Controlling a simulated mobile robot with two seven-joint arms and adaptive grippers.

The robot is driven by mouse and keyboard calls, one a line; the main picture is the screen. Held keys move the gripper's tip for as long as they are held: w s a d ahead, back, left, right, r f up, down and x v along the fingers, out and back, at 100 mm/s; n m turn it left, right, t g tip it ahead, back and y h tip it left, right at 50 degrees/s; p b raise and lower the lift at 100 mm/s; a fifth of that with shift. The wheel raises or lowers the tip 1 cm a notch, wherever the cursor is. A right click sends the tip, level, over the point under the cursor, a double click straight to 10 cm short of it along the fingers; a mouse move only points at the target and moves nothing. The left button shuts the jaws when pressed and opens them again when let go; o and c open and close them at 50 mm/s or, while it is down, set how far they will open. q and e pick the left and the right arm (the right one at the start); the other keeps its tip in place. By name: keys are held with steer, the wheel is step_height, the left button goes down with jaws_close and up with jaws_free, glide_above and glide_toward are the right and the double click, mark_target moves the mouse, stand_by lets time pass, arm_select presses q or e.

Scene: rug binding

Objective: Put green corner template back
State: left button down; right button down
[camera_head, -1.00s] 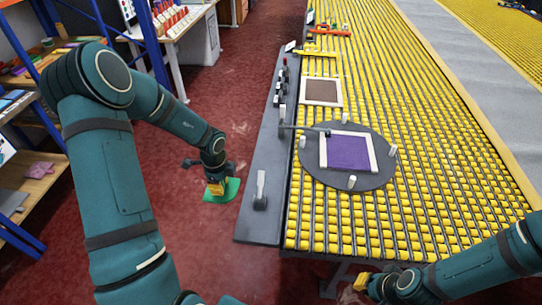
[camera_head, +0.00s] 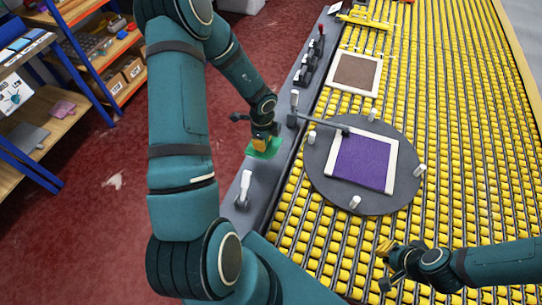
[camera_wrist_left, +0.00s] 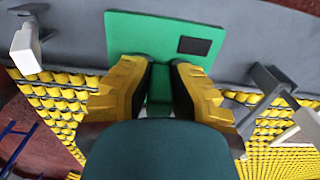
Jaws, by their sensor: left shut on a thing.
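The green corner template (camera_head: 265,149) is a flat green plate with a rounded corner and a raised rib. My left gripper (camera_head: 262,138) is shut on it at the grey side rail (camera_head: 226,203) of the roller table. In the left wrist view the template (camera_wrist_left: 125,32) shows a small dark rectangle, and the yellow fingers (camera_wrist_left: 160,85) grip its rib. It lies over the grey surface; I cannot tell whether it touches. My right gripper (camera_head: 386,250) is at the lower right over the rollers; its jaw state is unclear.
A round grey turntable (camera_head: 318,178) holds a purple piece (camera_head: 364,161) in a white frame. A brown framed piece (camera_head: 355,72) lies behind it. A grey arm (camera_head: 315,122) reaches over the turntable. Shelves (camera_head: 120,75) stand left.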

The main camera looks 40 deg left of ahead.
arm_select(q)
glide_above(263, 162)
step_height(263, 162, down, 5)
steer(key=shift+d+r, duration=0.15)
steer(key=shift+r, duration=0.05)
steer(key=shift+f+b, duration=0.3)
steer(key=shift+f, duration=0.25)
step_height(263, 162, down, 3)
steer(key=shift+w+f, duration=0.1)
steer(key=shift+f, duration=0.2)
arm_select(e)
steer(key=shift+s+f, duration=0.1)
steer(key=shift+f, duration=0.45)
arm_select(q)
steer(key=shift+f+b, duration=0.1)
steer(key=shift+b, duration=0.2)
arm_select(e)
steer(key=shift+f, duration=0.15)
arm_select(q)
steer(key=c, duration=1.1)
jaws_free()
